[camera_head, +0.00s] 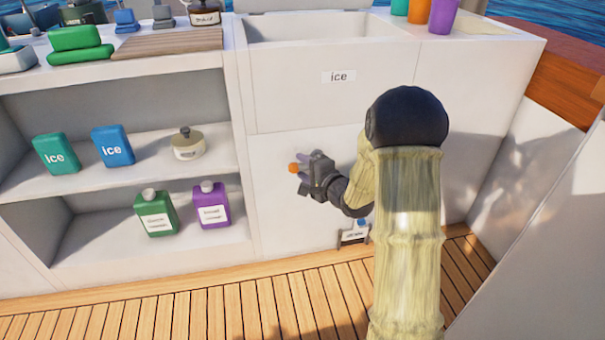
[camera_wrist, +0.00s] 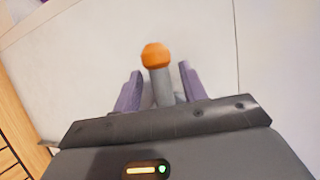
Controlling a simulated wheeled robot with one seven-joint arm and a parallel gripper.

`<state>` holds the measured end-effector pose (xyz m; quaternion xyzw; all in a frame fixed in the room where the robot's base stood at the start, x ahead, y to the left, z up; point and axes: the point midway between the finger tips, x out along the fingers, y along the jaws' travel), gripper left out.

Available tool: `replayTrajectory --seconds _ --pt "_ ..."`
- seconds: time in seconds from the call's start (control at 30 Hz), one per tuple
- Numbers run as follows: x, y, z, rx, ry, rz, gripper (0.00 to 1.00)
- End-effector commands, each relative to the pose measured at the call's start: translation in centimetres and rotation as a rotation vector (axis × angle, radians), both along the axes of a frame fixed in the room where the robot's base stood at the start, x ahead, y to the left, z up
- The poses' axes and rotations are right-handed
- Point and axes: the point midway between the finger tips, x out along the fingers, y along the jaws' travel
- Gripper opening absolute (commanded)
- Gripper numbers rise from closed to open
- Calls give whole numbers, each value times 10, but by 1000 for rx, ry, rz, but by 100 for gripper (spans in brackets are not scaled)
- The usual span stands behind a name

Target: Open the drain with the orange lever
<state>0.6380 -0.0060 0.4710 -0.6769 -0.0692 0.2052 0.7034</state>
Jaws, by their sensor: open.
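The orange lever knob (camera_head: 294,168) shows in the head view in front of the white cabinet face, under the ice compartment. In the wrist view the orange knob (camera_wrist: 156,55) tops a grey shaft (camera_wrist: 162,87). My gripper (camera_head: 304,172) is at the lever, with its two purple fingers (camera_wrist: 159,88) on either side of the grey shaft. The fingers are open, with a gap showing on each side of the shaft. The knob sticks out beyond the fingertips. The lever's base and the drain itself are hidden behind my gripper and arm.
An ice bin (camera_head: 320,27) with an "ice" label is above. A small stand with a label (camera_head: 354,235) is at the cabinet's foot. Shelves at left hold ice packs (camera_head: 113,147), a pot (camera_head: 187,144) and bottles (camera_head: 210,206). A white wall (camera_head: 535,220) is at right.

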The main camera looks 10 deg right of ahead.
Motion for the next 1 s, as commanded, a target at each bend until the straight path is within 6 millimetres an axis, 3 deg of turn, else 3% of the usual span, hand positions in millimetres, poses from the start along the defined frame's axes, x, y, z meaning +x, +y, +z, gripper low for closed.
replayTrajectory --seconds 0.37,0.6,1.0 --pt "8 3 -1 1 0 0 42" --pt "7 3 -1 1 0 0 0" --pt "7 3 2 24 2 0 0"
